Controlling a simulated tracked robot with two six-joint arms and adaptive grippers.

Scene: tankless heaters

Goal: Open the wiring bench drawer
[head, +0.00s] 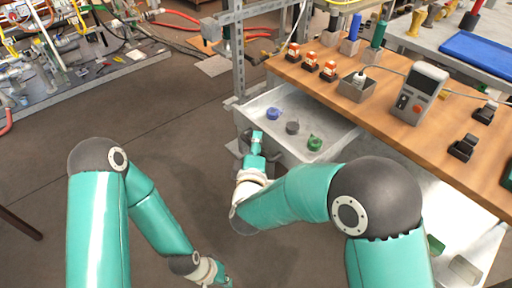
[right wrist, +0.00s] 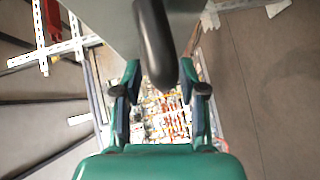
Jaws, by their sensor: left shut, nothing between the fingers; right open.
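The wiring bench drawer (head: 328,124) stands pulled out from under the wooden bench top (head: 390,104) in the head view. A blue, a dark grey and a green piece lie in it. My right gripper (head: 256,142) is at the drawer's front. In the right wrist view its fingers (right wrist: 159,88) are open, with a dark curved handle (right wrist: 155,40) reaching between them from the grey drawer front. I cannot tell whether a finger touches it. My left gripper (head: 221,281) is shut and empty, low over the floor at the bottom edge of the head view.
On the bench top stand a grey handheld meter (head: 417,92), a small grey box (head: 357,86), several orange-and-black parts (head: 310,62) and black blocks. A metal post (head: 238,50) rises beside the drawer. A blue tray (head: 478,53) lies behind. The floor (head: 130,115) at left is clear.

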